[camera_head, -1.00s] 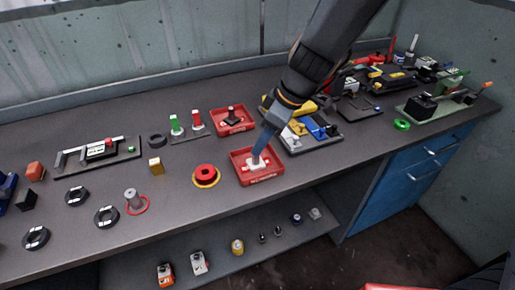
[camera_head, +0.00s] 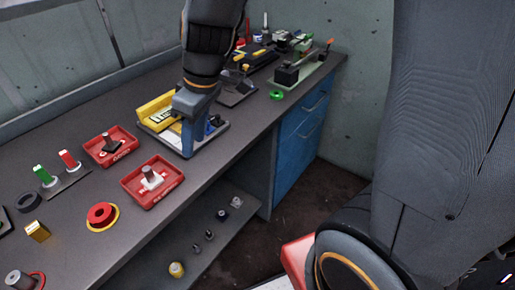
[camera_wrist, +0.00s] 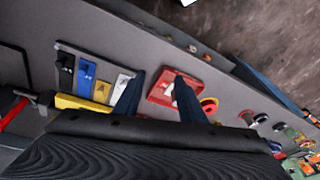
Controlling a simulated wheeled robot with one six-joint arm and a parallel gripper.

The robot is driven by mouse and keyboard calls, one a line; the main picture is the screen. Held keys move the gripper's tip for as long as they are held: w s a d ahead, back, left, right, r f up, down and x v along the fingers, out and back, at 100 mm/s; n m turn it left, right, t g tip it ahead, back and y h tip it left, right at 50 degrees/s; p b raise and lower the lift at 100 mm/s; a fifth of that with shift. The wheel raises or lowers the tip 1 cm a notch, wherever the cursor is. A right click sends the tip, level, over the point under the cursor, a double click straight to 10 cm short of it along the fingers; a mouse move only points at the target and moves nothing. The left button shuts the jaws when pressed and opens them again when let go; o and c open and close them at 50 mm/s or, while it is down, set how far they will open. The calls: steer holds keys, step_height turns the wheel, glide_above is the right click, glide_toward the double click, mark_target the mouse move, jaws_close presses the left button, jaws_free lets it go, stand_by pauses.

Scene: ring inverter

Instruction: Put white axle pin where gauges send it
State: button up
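A pin with a white base and brownish-grey top (camera_head: 151,177) stands upright in the nearer red tray (camera_head: 170,190). A similar pin with a black base (camera_head: 112,143) stands in the farther red tray (camera_head: 97,158). My gripper (camera_head: 190,153) is right of the nearer tray, over a grey tray of coloured blocks. In the wrist view its two fingers are spread apart with nothing visible between them (camera_wrist: 160,76). The nearer red tray also shows there (camera_wrist: 190,76), beyond the fingertips. Part of the block tray is hidden by my gripper.
A green-topped piece (camera_head: 43,176) and a red-topped piece (camera_head: 68,160) stand on a dark plate at left. A red ring piece (camera_head: 101,214) on a yellow ring lies near the front edge. A green ring (camera_head: 277,95) and machinery lie farther right.

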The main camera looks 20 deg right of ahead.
steer(key=s+d+f+m+h, duration=0.1)
steer(key=s+d+f+m, duration=0.1)
steer(key=d+m, duration=0.3)
steer(key=s+d+f+m+h, duration=0.1)
steer(key=s+d+m, duration=0.3)
steer(key=d, duration=0.6)
steer(key=shift+s+f+m+h, duration=0.35)
steer(key=shift+m+h, duration=0.05)
steer(key=shift+m, duration=0.2)
